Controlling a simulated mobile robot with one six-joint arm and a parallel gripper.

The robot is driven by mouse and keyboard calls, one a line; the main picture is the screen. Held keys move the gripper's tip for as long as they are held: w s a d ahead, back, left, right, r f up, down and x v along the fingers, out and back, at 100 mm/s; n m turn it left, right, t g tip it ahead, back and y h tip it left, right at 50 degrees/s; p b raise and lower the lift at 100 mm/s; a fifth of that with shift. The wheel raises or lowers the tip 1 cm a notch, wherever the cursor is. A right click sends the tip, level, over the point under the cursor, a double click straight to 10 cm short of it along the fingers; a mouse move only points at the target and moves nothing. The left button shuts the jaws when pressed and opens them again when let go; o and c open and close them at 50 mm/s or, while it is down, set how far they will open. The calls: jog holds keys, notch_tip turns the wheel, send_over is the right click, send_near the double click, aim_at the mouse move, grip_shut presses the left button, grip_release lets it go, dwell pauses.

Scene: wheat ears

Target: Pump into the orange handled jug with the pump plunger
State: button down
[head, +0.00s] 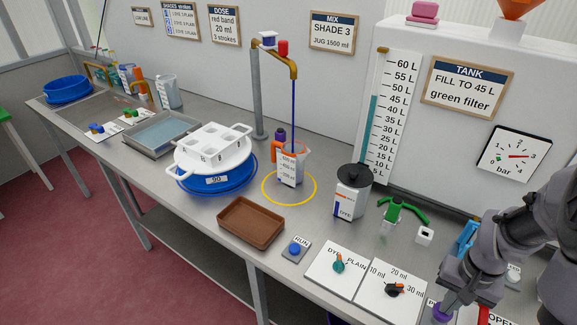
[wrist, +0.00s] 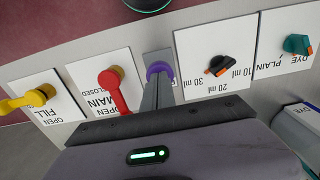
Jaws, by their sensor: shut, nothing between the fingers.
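The orange handled jug (head: 289,170) stands upright on the bench inside a yellow ring, under a bent brass spout (head: 281,62). A thin blue line runs from the spout down into the jug. The pump plunger, a purple knob (head: 441,313), is at the lower right; it also shows in the wrist view (wrist: 160,70). My gripper (head: 447,302) is shut and empty, its fingertips (wrist: 159,84) right at the purple knob and partly hiding it. I cannot tell whether they touch it.
Beside the plunger are a black dose selector (wrist: 221,66), a green DYE/PLAIN knob (wrist: 297,44), a red MAIN lever (wrist: 114,88) and a yellow FILL lever (wrist: 32,98). A brown tray (head: 250,222), a blue RUN button (head: 294,247) and a dye canister (head: 351,192) stand on the bench.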

jog(key=shift+f+b, duration=1.5)
jog(key=shift+f, duration=0.35)
jog(key=shift+r, duration=0.15)
jog(key=shift+r+p, duration=2.4)
jog(key=shift+r, duration=0.3)
notch_tip(320, 180, up, 6)
jog(key=p, duration=0.5)
